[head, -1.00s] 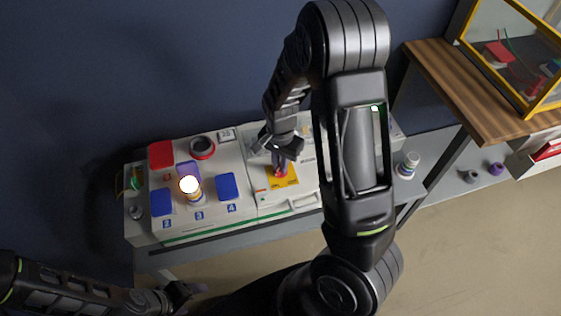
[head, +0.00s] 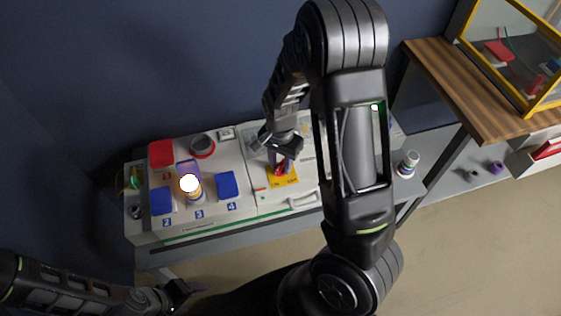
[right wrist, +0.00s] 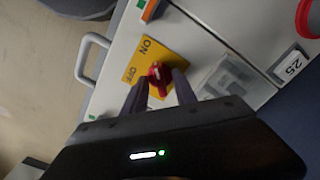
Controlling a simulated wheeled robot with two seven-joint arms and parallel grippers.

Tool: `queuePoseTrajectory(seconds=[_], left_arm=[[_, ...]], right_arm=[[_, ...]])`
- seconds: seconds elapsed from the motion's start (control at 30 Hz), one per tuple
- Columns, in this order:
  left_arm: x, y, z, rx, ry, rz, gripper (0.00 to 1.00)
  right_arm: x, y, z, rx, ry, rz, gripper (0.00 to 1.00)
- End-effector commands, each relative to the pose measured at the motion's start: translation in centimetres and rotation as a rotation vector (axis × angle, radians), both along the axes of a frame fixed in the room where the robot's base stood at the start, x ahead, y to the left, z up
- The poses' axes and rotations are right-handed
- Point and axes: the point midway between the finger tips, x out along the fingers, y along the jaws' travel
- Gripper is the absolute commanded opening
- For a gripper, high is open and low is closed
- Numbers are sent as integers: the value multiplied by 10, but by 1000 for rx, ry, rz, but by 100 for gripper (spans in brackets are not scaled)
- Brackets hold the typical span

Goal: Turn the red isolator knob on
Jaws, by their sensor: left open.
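The red isolator knob (head: 281,171) sits on a yellow plate (head: 290,181) on the white box. In the right wrist view the red knob (right wrist: 160,75) shows near the middle of the yellow plate (right wrist: 146,58), which is marked ON and OFF. My right gripper (head: 283,164) is over the knob, with one finger on each side of it. In the right wrist view the fingers of my right gripper (right wrist: 161,80) look spread wider than the knob's handle; contact is not clear. My left gripper (head: 186,289) is open and empty at the lower left, in front of the bench.
To the left stand a red block (head: 161,153), blue blocks (head: 227,185), a dark round piece with a red ring (head: 202,145) and a glowing lamp (head: 190,184). A grey handle (right wrist: 86,55) sticks out from the box. A white jar (head: 407,163) stands right.

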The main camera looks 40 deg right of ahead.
Motion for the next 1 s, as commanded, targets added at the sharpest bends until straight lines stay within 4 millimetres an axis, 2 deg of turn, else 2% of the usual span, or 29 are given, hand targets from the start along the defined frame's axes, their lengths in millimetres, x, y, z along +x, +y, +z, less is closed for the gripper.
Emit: queuePoseTrajectory(seconds=[0.17, 0.5, 0.6, 1.0], left_arm=[[0, 0, 2, 0, 0, 0, 66], [0, 0, 9, 0, 0, 0, 66], [0, 0, 10, 0, 1, 0, 66], [0, 0, 10, 0, 1, 0, 66]], right_arm=[[1, 1, 11, 0, -1, 2, 34], [1, 1, 64, 1, -4, 1, 34], [1, 0, 74, 0, -3, 1, 34], [0, 0, 78, 0, 0, -1, 34]])
